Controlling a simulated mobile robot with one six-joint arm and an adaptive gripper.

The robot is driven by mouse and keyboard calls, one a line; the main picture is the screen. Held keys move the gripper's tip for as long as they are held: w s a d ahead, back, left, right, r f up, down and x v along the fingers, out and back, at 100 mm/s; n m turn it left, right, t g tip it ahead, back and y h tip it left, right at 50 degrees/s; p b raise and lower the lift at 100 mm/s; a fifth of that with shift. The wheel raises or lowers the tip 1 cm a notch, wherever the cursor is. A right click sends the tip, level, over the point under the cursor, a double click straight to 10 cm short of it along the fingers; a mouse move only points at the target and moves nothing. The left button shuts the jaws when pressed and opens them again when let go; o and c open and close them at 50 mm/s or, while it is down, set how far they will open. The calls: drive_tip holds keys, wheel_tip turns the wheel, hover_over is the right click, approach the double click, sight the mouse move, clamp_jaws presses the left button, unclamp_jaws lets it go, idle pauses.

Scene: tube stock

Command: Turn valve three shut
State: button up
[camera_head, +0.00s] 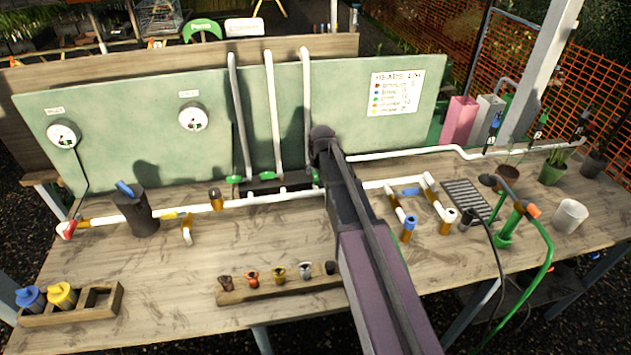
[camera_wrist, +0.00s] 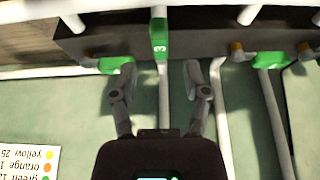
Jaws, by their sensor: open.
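Valve three has a green handle marked 3 (camera_wrist: 159,42), seen at the top middle of the wrist view. The handle lies in line with its white pipe. My gripper (camera_wrist: 158,66) is open and empty, with one finger on each side of that pipe, near the handle. I see no contact with the handle. In the head view, a green handle (camera_head: 316,178) at the right end of the dark manifold (camera_head: 277,184) is partly covered by my arm, which also hides the fingers.
Another green handle (camera_wrist: 270,60) sits to the right in the wrist view, and a green part (camera_wrist: 115,63) lies close to the left finger. A grey-black pot (camera_head: 136,214) and a wooden rack (camera_head: 285,288) stand on the bench.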

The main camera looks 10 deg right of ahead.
sight(316, 176)
drive_tip(key=shift+b+x, duration=1.85)
drive_tip(key=shift+x, duration=0.45)
clamp_jaws()
